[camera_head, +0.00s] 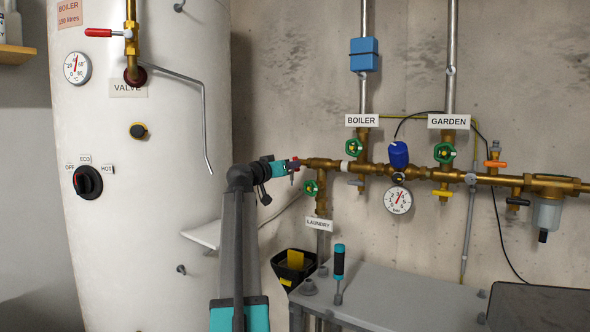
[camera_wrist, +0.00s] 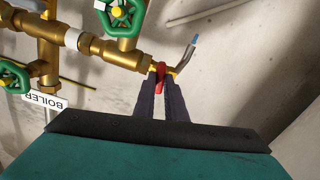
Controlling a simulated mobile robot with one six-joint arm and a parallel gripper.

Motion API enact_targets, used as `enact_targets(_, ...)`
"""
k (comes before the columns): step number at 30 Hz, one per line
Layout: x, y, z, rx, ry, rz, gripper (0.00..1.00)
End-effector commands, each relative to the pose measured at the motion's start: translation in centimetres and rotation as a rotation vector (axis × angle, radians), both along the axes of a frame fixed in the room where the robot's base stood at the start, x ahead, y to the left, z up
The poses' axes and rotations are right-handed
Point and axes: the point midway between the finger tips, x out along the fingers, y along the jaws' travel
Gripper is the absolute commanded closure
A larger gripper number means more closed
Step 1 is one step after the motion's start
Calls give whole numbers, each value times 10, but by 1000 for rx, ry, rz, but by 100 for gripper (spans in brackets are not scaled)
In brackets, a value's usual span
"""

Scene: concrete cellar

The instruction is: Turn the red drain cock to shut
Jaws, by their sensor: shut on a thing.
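The red drain cock (camera_head: 296,163) is at the left end of the brass pipe run on the wall. In the wrist view its red handle (camera_wrist: 161,80) shows as a narrow piece between my two dark fingers, lying across the line of the brass pipe. My gripper (camera_head: 290,166) reaches the cock from the left; in the wrist view its fingertips (camera_wrist: 161,72) are closed on the handle. A bent grey spout with a blue tip (camera_wrist: 190,50) leaves the cock. The fingers hide part of the handle, and I cannot tell how far the cock is turned.
Green handwheels (camera_head: 356,147) (camera_head: 445,153) sit near the BOILER and GARDEN labels, with another (camera_head: 311,187) above LAUNDRY. A pressure gauge (camera_head: 397,200) hangs below the pipe. The white boiler (camera_head: 145,230) stands left. A grey bench (camera_head: 400,300) with a teal-handled screwdriver (camera_head: 339,270) is below.

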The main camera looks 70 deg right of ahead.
Motion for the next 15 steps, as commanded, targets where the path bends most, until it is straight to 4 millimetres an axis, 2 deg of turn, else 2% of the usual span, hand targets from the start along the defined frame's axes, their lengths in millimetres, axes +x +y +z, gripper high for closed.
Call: enact_targets(15, -1, 0, -3, -25, -105, -3, 100)
